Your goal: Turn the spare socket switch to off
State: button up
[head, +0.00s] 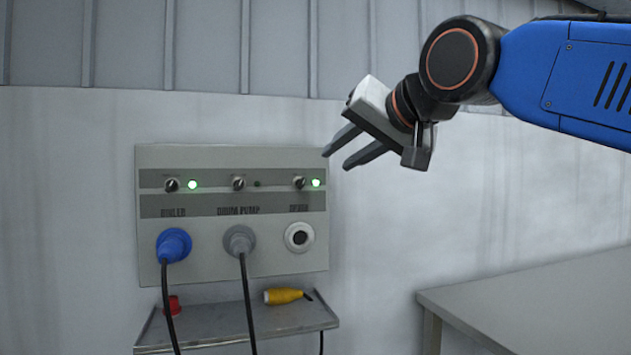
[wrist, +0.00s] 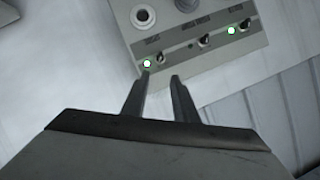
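A grey wall panel (head: 234,262) carries three switches and three sockets. The spare socket switch (head: 299,183) is at its right end, above the uncovered spare socket (head: 299,237), with a lit green lamp (head: 316,183) beside it. Its label is blurred. My gripper (head: 338,160) is open and empty, just right of and above the panel's right edge, apart from the switch. The wrist view shows the panel upside down: the spare switch (wrist: 164,58) and its lit lamp (wrist: 147,63) lie just beyond the two separated fingers (wrist: 160,80).
The boiler switch (head: 171,184) has a lit lamp; the drum pump switch (head: 238,183) has a dark one. A blue plug (head: 173,245) and a grey plug (head: 239,240) have hanging cables. A shelf (head: 225,323) below bears a yellow connector (head: 283,296) and a red object (head: 172,305). A table (head: 540,295) stands right.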

aim_at(303, 182)
jog(key=x, duration=1.5)
jog(key=shift+w+a+f, duration=0.1)
jog(key=shift+f, duration=0.05)
jog(key=shift+c, duration=0.4)
grip_shut()
